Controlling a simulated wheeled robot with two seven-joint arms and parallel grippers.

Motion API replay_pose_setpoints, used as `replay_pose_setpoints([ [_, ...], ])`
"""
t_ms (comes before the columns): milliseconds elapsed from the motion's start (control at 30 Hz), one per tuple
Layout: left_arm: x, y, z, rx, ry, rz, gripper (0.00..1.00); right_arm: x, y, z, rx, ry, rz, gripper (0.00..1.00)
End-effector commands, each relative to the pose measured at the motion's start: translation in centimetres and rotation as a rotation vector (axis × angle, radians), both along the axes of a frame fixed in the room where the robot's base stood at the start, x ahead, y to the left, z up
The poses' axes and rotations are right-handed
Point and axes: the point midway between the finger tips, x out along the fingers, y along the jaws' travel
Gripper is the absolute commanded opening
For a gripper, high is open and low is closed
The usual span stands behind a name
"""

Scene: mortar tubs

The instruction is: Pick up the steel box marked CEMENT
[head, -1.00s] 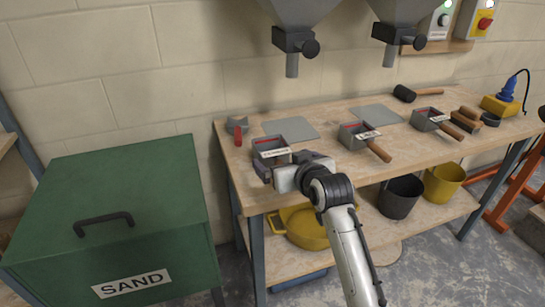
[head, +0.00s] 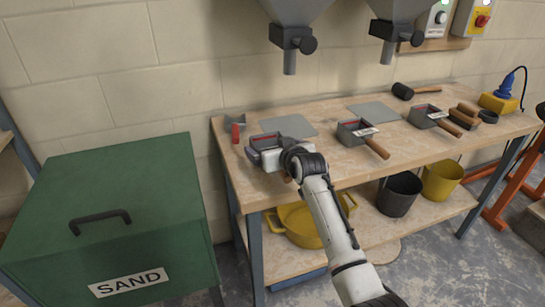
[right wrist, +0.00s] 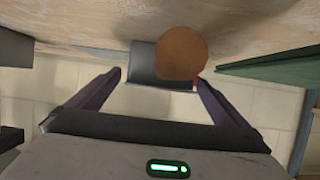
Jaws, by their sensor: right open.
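The leftmost steel box (head: 263,140) stands on the bench, small and grey with a red strip inside. My right gripper covers its front now, so its label and handle are hidden in the head view. In the right wrist view the grey box (right wrist: 144,68) lies beyond the round brown end of its handle (right wrist: 182,53). My right gripper (head: 269,154) is open at the near side of this box. In the right wrist view the handle end shows between the spread fingers (right wrist: 159,80), nearer the right one; contact cannot be told. My left gripper is not in view.
Two similar labelled boxes with wooden handles, a middle one (head: 352,133) and a right one (head: 425,115), stand farther right. A red-handled tool (head: 236,132) lies behind left. Hopper spouts (head: 290,62) hang above. The green SAND bin (head: 150,210) stands left of the bench.

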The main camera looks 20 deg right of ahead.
Motion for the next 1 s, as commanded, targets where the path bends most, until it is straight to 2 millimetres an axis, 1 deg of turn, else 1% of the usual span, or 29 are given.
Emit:
replay_pose_setpoints([
  [167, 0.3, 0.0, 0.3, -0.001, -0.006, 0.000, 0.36, 0.0, 0.0, 0.0, 0.000, 0.000, 0.000, 0.98],
  [200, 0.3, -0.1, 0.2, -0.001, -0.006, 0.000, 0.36, 0.0, 0.0, 0.0, 0.000, 0.000, 0.000, 0.97],
  [267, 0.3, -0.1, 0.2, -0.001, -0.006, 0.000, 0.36, 0.0, 0.0, 0.0, 0.000, 0.000, 0.000, 0.87],
  [400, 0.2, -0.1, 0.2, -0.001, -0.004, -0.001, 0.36, 0.0, 0.0, 0.0, 0.000, 0.000, 0.000, 0.63],
  [500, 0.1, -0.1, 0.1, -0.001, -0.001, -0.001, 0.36, 0.0, 0.0, 0.1, 0.000, -0.003, 0.000, 0.48],
  [667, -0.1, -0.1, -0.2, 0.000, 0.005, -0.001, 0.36, 0.0, 0.0, 0.1, 0.000, -0.003, 0.000, 0.48],
  [767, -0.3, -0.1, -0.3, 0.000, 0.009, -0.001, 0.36, 0.1, 0.0, 0.6, 0.000, -0.004, 0.000, 0.48],
  [867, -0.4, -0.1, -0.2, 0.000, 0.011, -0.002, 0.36, 0.1, 0.0, 1.9, 0.000, -0.007, 0.000, 0.48],
  [1000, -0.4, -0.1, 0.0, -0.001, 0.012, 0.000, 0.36, 0.1, 0.0, 4.8, 0.000, -0.009, -0.001, 0.48],
])
